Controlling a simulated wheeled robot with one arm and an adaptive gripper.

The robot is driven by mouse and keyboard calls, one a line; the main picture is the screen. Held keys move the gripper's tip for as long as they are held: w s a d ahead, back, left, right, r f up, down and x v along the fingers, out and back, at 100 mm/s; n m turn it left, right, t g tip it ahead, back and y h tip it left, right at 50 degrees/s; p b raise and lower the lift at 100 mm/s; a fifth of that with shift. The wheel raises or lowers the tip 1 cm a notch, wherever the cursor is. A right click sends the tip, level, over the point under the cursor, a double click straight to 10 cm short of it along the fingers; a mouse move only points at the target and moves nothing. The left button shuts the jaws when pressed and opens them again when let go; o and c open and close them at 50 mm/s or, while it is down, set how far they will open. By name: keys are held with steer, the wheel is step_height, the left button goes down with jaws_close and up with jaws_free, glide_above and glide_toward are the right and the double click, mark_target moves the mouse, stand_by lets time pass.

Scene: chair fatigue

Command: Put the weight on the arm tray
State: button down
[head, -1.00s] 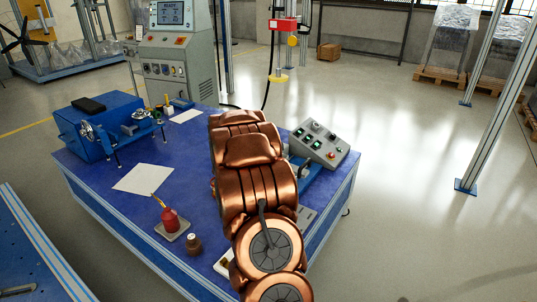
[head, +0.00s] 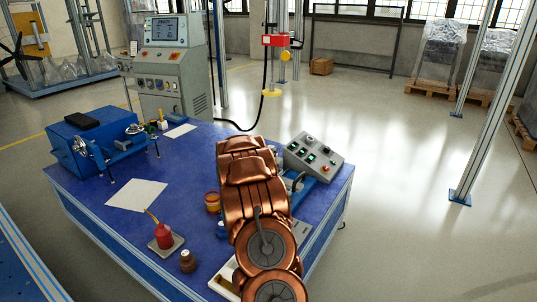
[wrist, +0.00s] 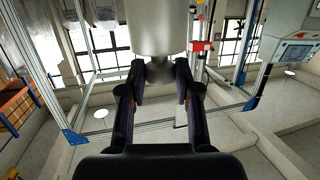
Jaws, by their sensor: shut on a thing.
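In the wrist view my gripper (wrist: 159,76) is shut on the weight (wrist: 157,27), a grey metal cylinder. The fingers close around the narrow neck at its near end, and its far end is cut off by the top edge. In the head view my copper arm hides the gripper and the weight. I cannot make out the arm tray for certain in either view.
A blue workbench (head: 190,160) carries a blue vise-like machine (head: 95,143), a paper sheet (head: 136,195), a red oil can (head: 162,236) and a sloped control box (head: 313,157). A grey console (head: 170,65) stands behind. The floor (head: 400,130) at right is clear up to a metal post (head: 484,110).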

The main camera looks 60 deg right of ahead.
steer(key=shift+w+d+r, duration=0.15)
steer(key=shift+d+r, duration=0.05)
steer(key=shift+d, duration=0.15)
steer(key=shift+f+b, duration=0.35)
steer(key=shift+f, duration=1.5)
steer(key=shift+a, duration=0.1)
steer(key=c, duration=0.8)
jaws_free()
steer(key=shift+f, duration=0.2)
steer(key=shift+r, duration=0.1)
steer(key=v, duration=1.2)
